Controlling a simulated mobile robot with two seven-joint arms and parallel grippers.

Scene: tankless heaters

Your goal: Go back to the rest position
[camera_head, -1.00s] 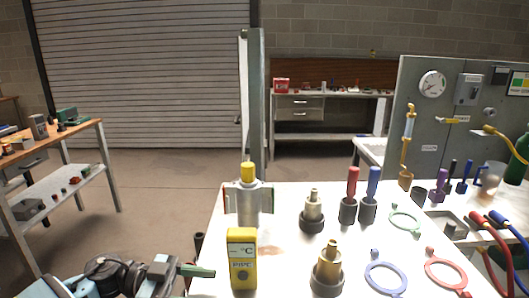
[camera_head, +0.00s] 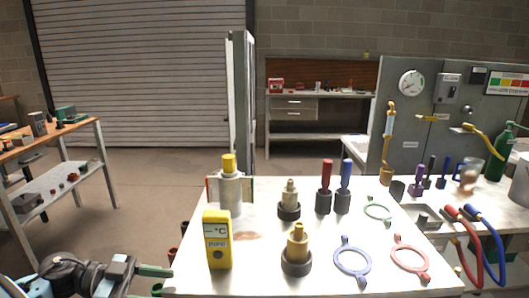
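My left arm comes in at the lower left corner. Its gripper (camera_head: 153,271), with a green finger, points right beside the left edge of the white table (camera_head: 205,285). I see nothing held in it, but its finger opening does not show clearly. It is apart from the yellow pipe thermometer (camera_head: 217,240) standing on the table. My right gripper is not in view.
The table holds a yellow-capped canister (camera_head: 230,190), brass fittings (camera_head: 297,250), red (camera_head: 325,188) and blue (camera_head: 345,187) handled tools and coloured rings (camera_head: 352,262). A wooden bench (camera_head: 95,130) stands left.

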